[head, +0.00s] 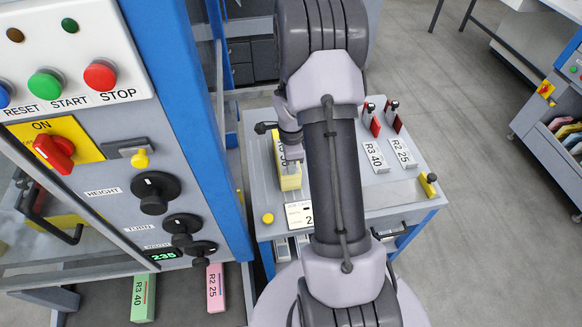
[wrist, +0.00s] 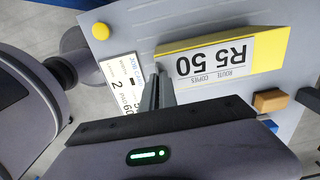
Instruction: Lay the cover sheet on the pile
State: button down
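A yellow piece with a white label reading "R5 50, route copies" (head: 289,177) lies on the grey cart top at its left side. It fills the upper right of the wrist view (wrist: 215,58). Whether it is a pile or a cover sheet, I cannot tell. My gripper (wrist: 157,72) has its fingers close together at the label's left edge. In the head view my wrist hides the fingers and part of the yellow piece. Whether the fingers touch it or pinch anything is unclear. Labels "R3 40" (head: 375,158) and "R2 25" (head: 403,153) lie on the cart's right side.
A control panel (head: 75,125) on a blue-posted machine stands left, close to the cart (head: 400,193). Green (head: 144,298) and pink (head: 216,288) labelled blocks lie below it. A white card (head: 299,214) and yellow button (head: 267,218) are at the cart's front.

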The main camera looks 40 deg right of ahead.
jog(key=c, duration=2.1)
grip_release()
jog(key=shift+f, duration=0.1)
jog(key=o, duration=0.4)
notch_tip(320, 180, up, 12)
jog(key=p, duration=0.4)
jog(key=shift+r, duration=0.25)
jog(key=shift+s, duration=0.1)
